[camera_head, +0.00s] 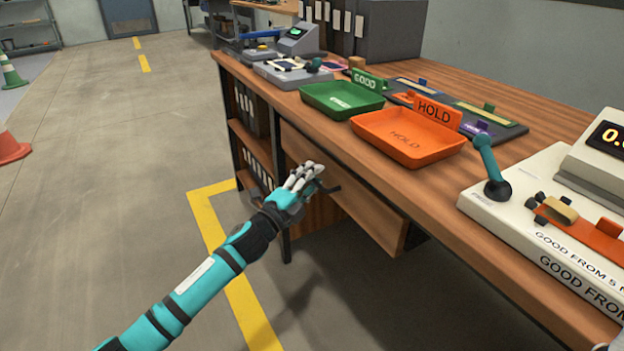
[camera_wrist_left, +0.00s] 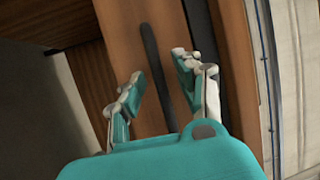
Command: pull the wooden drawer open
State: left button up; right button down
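The wooden drawer (camera_head: 372,212) is set under the top of the long workbench, and its brown front faces the aisle. I cannot tell whether it stands slightly out. Its dark bar handle (camera_head: 331,187) is partly hidden behind my left gripper (camera_head: 312,174) in the head view. In the left wrist view, the drawer front (camera_wrist_left: 128,28) shows with the black handle (camera_wrist_left: 150,50) running between the two fingers of my left gripper (camera_wrist_left: 158,68). The fingers are apart, with visible gaps to the handle. My right gripper is not in view.
The workbench top (camera_head: 345,130) carries a green GOOD tray (camera_head: 340,100), an orange HOLD tray (camera_head: 408,138) and a white gauge device (camera_head: 540,200). Shelves with binders (camera_head: 250,150) stand left of the drawer. The floor (camera_head: 110,200) beside the bench is clear.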

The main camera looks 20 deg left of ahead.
pick_arm(q)
jog(key=shift+w, duration=0.1)
grip_shut()
dwell(0.5)
